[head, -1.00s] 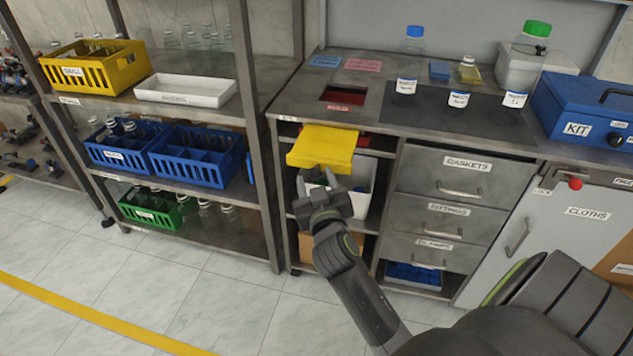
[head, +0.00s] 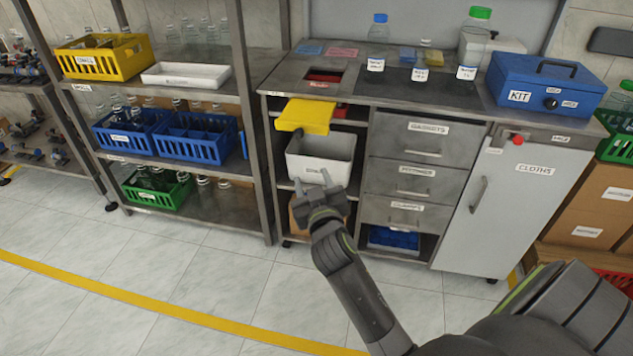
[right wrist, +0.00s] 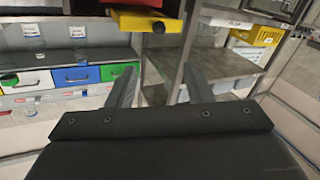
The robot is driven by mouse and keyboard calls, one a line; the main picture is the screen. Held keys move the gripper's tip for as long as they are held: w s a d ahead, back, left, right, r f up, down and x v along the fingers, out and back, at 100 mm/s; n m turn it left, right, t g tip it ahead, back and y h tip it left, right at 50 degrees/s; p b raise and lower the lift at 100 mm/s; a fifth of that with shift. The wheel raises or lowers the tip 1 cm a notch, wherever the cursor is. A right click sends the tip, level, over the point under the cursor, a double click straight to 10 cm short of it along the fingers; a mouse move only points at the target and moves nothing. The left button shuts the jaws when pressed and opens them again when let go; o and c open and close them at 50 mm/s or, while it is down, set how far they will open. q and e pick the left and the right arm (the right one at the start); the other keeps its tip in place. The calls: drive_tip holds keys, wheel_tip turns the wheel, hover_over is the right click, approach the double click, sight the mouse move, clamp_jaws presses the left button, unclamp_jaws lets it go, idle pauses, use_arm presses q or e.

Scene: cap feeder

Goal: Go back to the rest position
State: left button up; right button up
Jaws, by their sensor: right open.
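My right gripper (head: 313,184) is open and empty in the head view, in front of the bench's open left bay. Its two fingers also show apart in the right wrist view (right wrist: 160,88), with nothing between them. A yellow flap or tray (head: 305,116) juts out of the bay above the gripper; its yellow part also shows in the right wrist view (right wrist: 145,21). A white bin (head: 320,158) stands on the shelf just behind the fingertips. I cannot tell whether the fingers touch it. My left gripper is not in view.
A metal bench (head: 285,77) carries several bottles and a blue KIT box (head: 548,82). Left of it stands a shelf rack (head: 245,202) with a yellow crate (head: 105,58), blue crates (head: 195,138) and a green crate (head: 157,190). The floor in front is clear, with a yellow line (head: 150,307).

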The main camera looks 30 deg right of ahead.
wheel_tip(320, 180, down, 16)
drive_tip(key=s+n+g+y+p, duration=0.2)
drive_tip(key=g+p, duration=0.1)
drive_tip(key=g, duration=0.1)
drive_tip(key=s+f+g+y+p, duration=0.1)
drive_tip(key=s+f+g+p, duration=0.1)
drive_tip(key=s+f, duration=0.45)
drive_tip(key=s+f+g+y+p, duration=0.1)
drive_tip(key=s+f+g, duration=0.15)
drive_tip(key=f, duration=0.65)
use_arm(q)
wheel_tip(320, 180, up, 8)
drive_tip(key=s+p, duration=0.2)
drive_tip(key=p, duration=0.2)
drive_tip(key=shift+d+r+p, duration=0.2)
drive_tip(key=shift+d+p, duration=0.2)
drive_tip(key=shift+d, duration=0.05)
use_arm(e)
drive_tip(key=s+f+g, duration=0.2)
drive_tip(key=s+f, duration=0.2)
drive_tip(key=s, duration=0.8)
drive_tip(key=s+f+g, duration=0.3)
drive_tip(key=s+f, duration=0.2)
drive_tip(key=s, duration=0.7)
drive_tip(key=s+f+m+g+y, duration=0.1)
drive_tip(key=s+f, duration=0.4)
drive_tip(key=s, duration=0.7)
drive_tip(key=shift+a+f+g, duration=0.15)
drive_tip(key=shift+f+g, duration=0.05)
drive_tip(key=shift+g, duration=0.45)
